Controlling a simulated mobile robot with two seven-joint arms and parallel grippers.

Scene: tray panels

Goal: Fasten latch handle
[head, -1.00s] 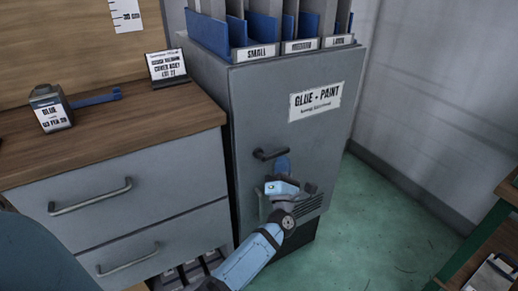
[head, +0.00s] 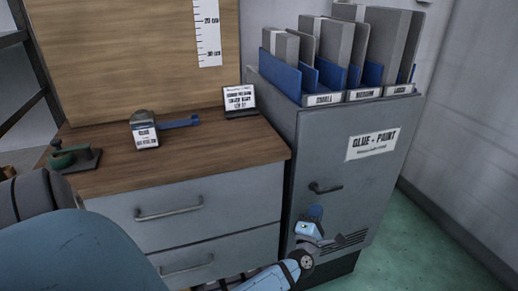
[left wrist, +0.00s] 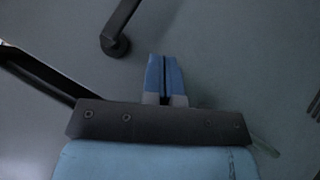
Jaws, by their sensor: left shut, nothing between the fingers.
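The latch handle (head: 325,188) is a dark lever on the grey door of the cabinet (head: 350,180) labelled "GLUE - PAINT". In the head view it lies about level, its pivot at the left. In the left wrist view the handle (left wrist: 117,35) shows its round pivot and an arm running toward the top. My left gripper (head: 315,212) is just below the handle in front of the door. Its blue fingers (left wrist: 164,75) are shut and empty, to the right of the pivot in the wrist view; I see no clear contact. My right gripper is not in view.
Panels stand in blue trays (head: 330,75) on the cabinet. Green floor (head: 400,240) is clear at right.

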